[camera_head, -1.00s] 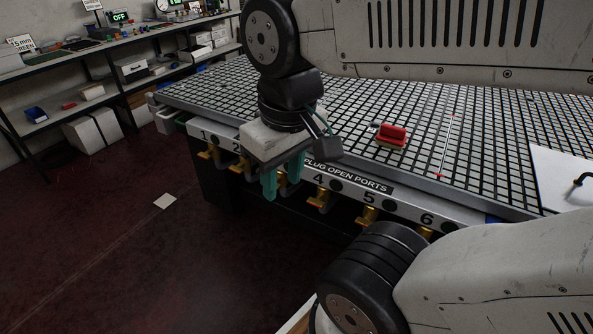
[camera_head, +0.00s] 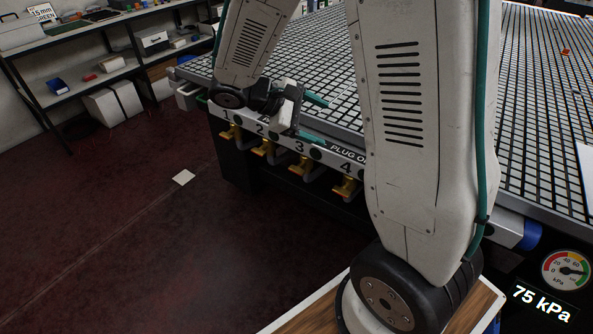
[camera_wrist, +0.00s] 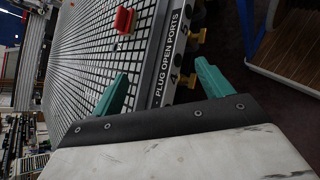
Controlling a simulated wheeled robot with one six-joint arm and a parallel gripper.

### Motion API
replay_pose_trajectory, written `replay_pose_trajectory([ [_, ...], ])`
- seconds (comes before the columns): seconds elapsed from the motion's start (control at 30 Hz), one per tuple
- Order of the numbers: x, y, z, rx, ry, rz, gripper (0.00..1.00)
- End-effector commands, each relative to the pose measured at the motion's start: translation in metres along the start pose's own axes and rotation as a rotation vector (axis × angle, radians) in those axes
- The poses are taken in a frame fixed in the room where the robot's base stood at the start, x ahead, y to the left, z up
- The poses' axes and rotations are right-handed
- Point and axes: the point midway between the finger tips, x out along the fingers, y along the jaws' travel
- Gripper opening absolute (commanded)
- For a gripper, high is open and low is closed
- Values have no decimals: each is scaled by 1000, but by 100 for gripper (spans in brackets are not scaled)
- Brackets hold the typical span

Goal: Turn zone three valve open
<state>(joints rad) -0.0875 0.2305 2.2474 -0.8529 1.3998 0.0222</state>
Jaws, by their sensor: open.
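The zone three valve (camera_head: 303,169) has a yellow handle under the number 3 on the table's front rail. Its exact handle angle is too small to tell. My gripper (camera_head: 327,123) is open and empty, its two teal fingers pointing right. It is at the rail and table edge, above the zone three valve and apart from it. In the wrist view, my gripper (camera_wrist: 163,70) has its fingers spread on either side of the "PLUG OPEN PORTS" label. Yellow valves farther along the rail show beyond; the zone three valve is not clearly seen there.
Neighbouring yellow valves sit close by at zone two (camera_head: 263,149) and zone four (camera_head: 346,187). A gauge (camera_head: 567,270) with a 75 kPa readout is at lower right. A red-handled block (camera_wrist: 124,20) is on the grid table.

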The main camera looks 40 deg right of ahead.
Motion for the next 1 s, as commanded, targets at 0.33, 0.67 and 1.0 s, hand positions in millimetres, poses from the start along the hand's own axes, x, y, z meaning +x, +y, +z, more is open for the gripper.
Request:
replay_pose_trajectory([
  [0.33, 44, 10, -149, -351, -218, 405, 78],
  [0.67, 98, -41, -284, -663, -298, 760, 78],
  [1.0, 125, -68, -330, -773, -299, 888, 78],
])
